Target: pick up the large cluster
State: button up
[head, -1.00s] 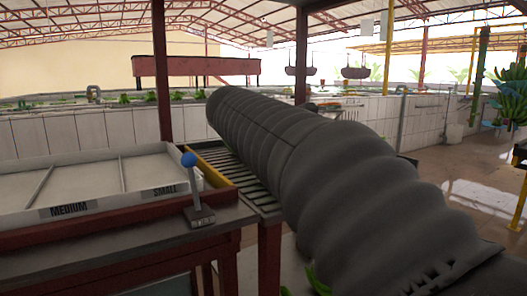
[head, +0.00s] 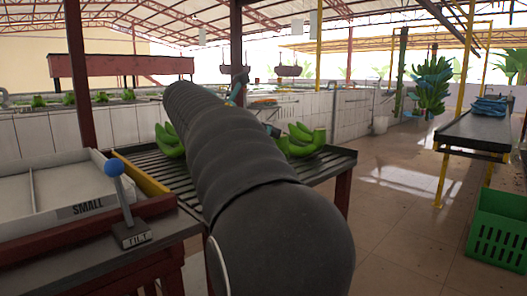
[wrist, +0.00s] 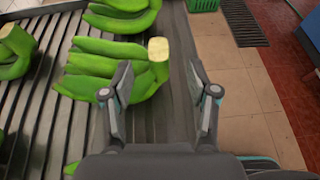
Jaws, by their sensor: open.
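Green banana clusters lie on a dark slatted rack (head: 325,165). In the wrist view, a cluster of several bananas with a pale cut crown (wrist: 108,72) lies just ahead of my gripper (wrist: 159,68). My gripper is open and empty. In the head view, clusters show right (head: 303,141) and left (head: 169,141) of my arm, which hides most of my gripper. I cannot tell which is the large one.
A sorting tray marked SMALL (head: 88,209) and a blue-knobbed TILT lever (head: 118,190) stand left of the rack. A green crate (head: 499,232) and a dark table (head: 475,131) stand to the right. Open floor (head: 395,190) lies between the rack and the table.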

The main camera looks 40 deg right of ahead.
aim_at(282, 144)
jog(key=shift+b+x, duration=0.35)
jog(key=shift+x, duration=2.35)
jog(key=shift+w, duration=0.1)
grip_shut()
jog(key=shift+r, duration=0.1)
